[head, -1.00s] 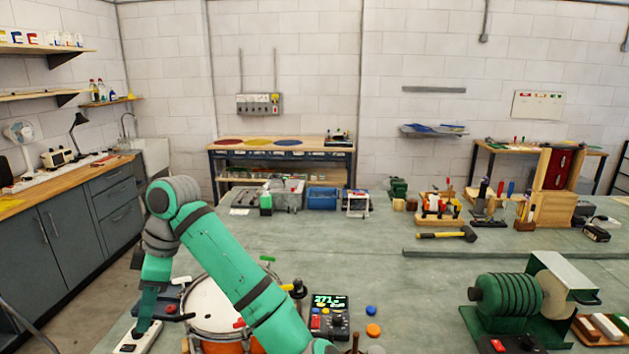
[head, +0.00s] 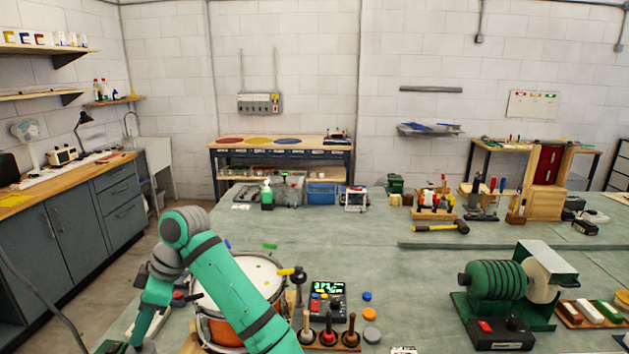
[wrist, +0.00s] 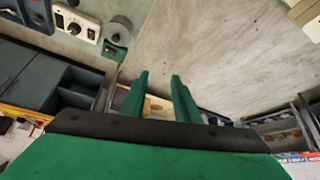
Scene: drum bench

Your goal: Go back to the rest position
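My green arm reaches across the left front of the bench in the head view, partly covering a drum (head: 215,333) with a white head and orange-brown shell. My gripper is low at the left front edge in the head view, mostly cut off. In the wrist view my gripper (wrist: 160,88) shows two green fingers standing apart. Nothing is seen held between them. A pale wooden thing shows behind the gap, apparently farther away.
A meter with a green display (head: 327,297) and a rack of wooden-handled tools (head: 329,338) stand right of the drum. A green drum-shaped machine (head: 497,281) is at the right front. A hammer (head: 440,228) lies behind. The middle of the bench (head: 400,275) is clear.

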